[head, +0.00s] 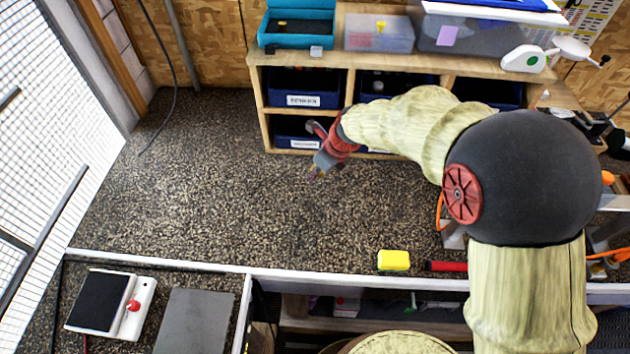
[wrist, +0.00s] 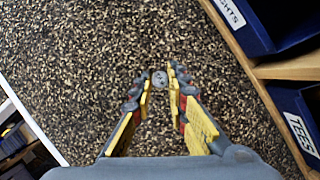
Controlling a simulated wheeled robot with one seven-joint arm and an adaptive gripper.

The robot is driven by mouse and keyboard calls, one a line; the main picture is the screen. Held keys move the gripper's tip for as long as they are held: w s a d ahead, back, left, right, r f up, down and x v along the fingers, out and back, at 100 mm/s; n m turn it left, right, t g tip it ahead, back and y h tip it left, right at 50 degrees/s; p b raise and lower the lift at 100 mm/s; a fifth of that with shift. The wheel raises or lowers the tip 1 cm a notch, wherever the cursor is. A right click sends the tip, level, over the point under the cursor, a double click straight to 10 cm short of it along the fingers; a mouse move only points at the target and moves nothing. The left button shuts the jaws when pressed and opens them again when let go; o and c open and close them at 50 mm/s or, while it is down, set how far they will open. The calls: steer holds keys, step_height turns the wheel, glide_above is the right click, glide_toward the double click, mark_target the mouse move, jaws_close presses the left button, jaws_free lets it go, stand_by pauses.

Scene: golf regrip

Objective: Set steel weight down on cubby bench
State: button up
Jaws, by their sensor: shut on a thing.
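My gripper (head: 318,172) is low over the speckled cubby bench (head: 220,205), in front of the left end of the wooden cubby. In the wrist view its yellow-padded fingers (wrist: 160,82) are shut on the steel weight (wrist: 159,78), a small round grey piece seen end-on between the fingertips. The bench top (wrist: 85,60) fills the background there. In the head view the weight is too small and too hidden by the fingers to make out. I cannot tell whether it touches the bench.
The wooden cubby (head: 350,62) holds dark blue labelled bins (head: 303,88); its edge (wrist: 250,85) runs close along the right in the wrist view. A yellow block (head: 394,260) and red rod (head: 446,266) lie at the bench's front edge. The bench's left and middle are clear.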

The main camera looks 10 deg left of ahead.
mark_target(315, 180)
steer(key=shift+w+f, duration=0.3)
steer(key=shift+f, duration=0.1)
steer(key=shift+d+b+x, duration=0.2)
steer(key=shift+b+x, duration=0.2)
steer(key=shift+x, duration=0.5)
steer(key=shift+d+b+x, duration=0.2)
steer(key=shift+b+x, duration=0.15)
steer(key=shift+x, duration=0.6)
steer(key=shift+f, duration=0.25)
steer(key=o, duration=0.8)
steer(key=shift+c, duration=0.2)
steer(key=shift+o, duration=0.4)
steer(key=p+v, duration=0.2)
steer(key=v, duration=1)
steer(key=shift+p, duration=0.35)
steer(key=shift+s+d+r, duration=0.1)
steer(key=shift+r, duration=0.1)
